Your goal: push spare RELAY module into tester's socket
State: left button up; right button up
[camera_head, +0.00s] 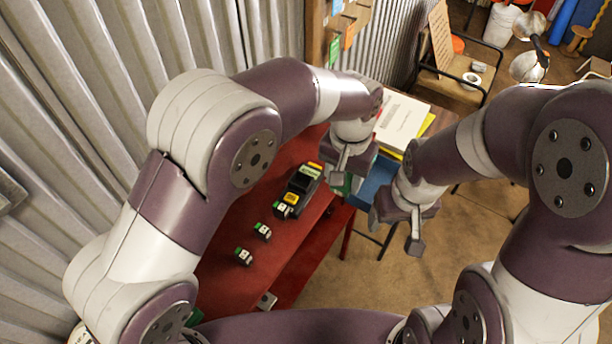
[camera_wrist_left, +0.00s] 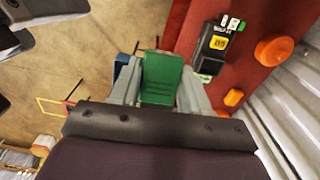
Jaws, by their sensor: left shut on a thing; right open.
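My left gripper (camera_head: 345,166) is shut on a green block (camera_wrist_left: 162,78), which sits between its two fingers in the left wrist view. In the head view the block (camera_head: 341,184) is partly hidden by the gripper. I cannot read any label on it. The tester (camera_head: 298,187) is a black device with a yellow panel on the red bench, left of the held block; it also shows in the left wrist view (camera_wrist_left: 213,50). Its socket cannot be made out clearly. My right gripper (camera_head: 396,230) is open and empty, right of the bench.
Small black modules with green and white labels (camera_head: 263,231) (camera_head: 244,256) lie on the red bench (camera_head: 227,285). A blue bin (camera_head: 374,184) and papers (camera_head: 401,118) are beyond my left gripper. Orange knobs (camera_wrist_left: 273,50) show beside the tester. Corrugated wall stands at left.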

pick_arm(q)
jog(key=shift+a+f, duration=0.1)
jog(key=shift+a, duration=0.05)
jog(key=p, duration=0.3)
send_over(292, 198)
notch_tip(292, 198, down, 6)
jog(key=shift+f, duration=0.25)
notch_tip(292, 198, down, 3)
jog(key=shift+f+p, duration=0.15)
jog(key=shift+p, duration=1.1)
jog(key=shift+f+b, duration=0.3)
jog(key=shift+f, duration=0.2)
jog(key=o, duration=1.2)
